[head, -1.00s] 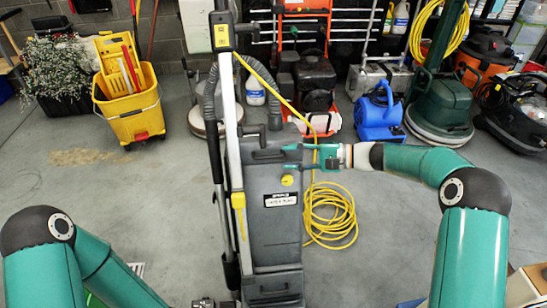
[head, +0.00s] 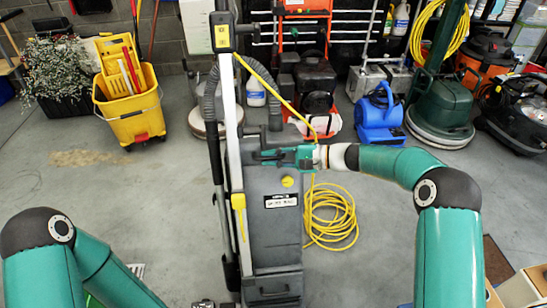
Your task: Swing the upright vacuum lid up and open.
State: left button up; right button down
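The upright vacuum (head: 273,240) stands in the middle of the head view, a tall grey body with a pale upright pole and a yellow switch box on its left. My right gripper (head: 276,157) comes from the right and lies across the lid's dark upper edge, fingers pointing left. It overlaps the dark grip there in the picture; whether its fingers are closed or touching is too small to tell.
A yellow cord hangs from the vacuum and lies coiled on the floor (head: 331,217) to its right. A yellow mop bucket (head: 130,108) stands back left. A blue blower (head: 379,115) and other machines line the back. Open grey floor lies left of the vacuum.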

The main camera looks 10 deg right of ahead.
aim_at(270, 140)
dwell(0.3)
jog(key=w+r+p, duration=0.1)
jog(key=p, duration=0.1)
jog(key=w+r+m+p, duration=0.1)
jog(key=r+p, duration=0.1)
jog(key=p, duration=0.1)
jog(key=w+r+m+g+p, duration=0.1)
jog(key=p, duration=0.1)
jog(key=shift+r+h, duration=0.3)
jog(key=shift+r, duration=0.1)
jog(key=shift+w+r+p, duration=0.3)
jog(key=shift+w+r, duration=0.1)
jog(key=shift+w, duration=0.2)
jog(key=shift+w+r+p, duration=0.3)
jog(key=shift+w+r, duration=0.05)
jog(key=shift+w, duration=0.2)
jog(key=shift+w+r+p, duration=0.6)
jog(key=shift+w, duration=0.3)
jog(key=shift+d, duration=0.1)
jog(key=c, duration=1.2)
grip_release()
jog(key=v, duration=1.2)
